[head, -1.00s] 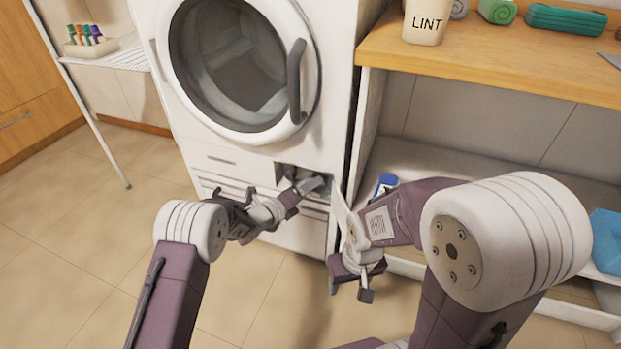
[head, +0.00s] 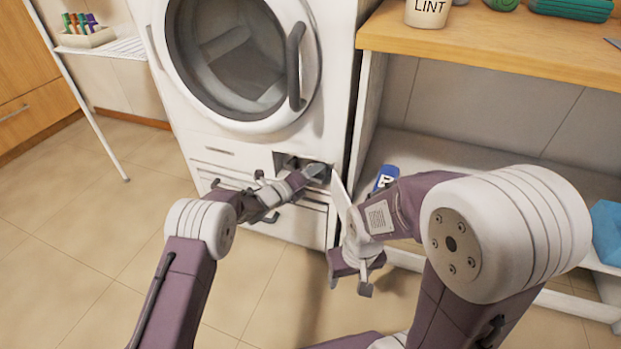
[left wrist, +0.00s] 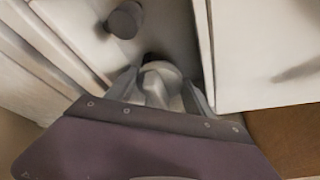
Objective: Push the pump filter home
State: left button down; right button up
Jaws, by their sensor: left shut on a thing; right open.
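The pump filter (left wrist: 160,82) is a pale grey piece between the fingers of my left gripper (left wrist: 158,95) in the left wrist view. In the head view my left gripper (head: 312,174) reaches into the recess (head: 290,162) low on the washing machine's front and is shut on the filter. Its fingers and the recess edge hide most of the filter, so I cannot tell how deep it sits. My right gripper (head: 352,284) is open and empty, low in front of the machine's right edge.
A white flap (head: 340,200) stands out at the right of the recess. A dark grey round knob (left wrist: 123,20) shows in the left wrist view. The washing machine (head: 205,135) has its round door shut. A blue bottle (head: 385,177) is on the lower shelf at right. Floor at left is clear.

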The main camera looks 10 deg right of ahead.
pick_arm(q)
jog(key=shift+w+d+f, duration=0.1)
jog(key=shift+w+d, duration=0.55)
jog(key=shift+w, duration=0.3)
jog(key=shift+w+d, duration=0.1)
jog(key=shift+w, duration=0.1)
jog(key=shift+r, duration=0.25)
jog(key=c, duration=0.7)
grip_release()
jog(key=shift+c, duration=0.2)
jog(key=shift+o, duration=0.9)
jog(key=shift+w+d, duration=0.1)
jog(key=shift+w, duration=0.05)
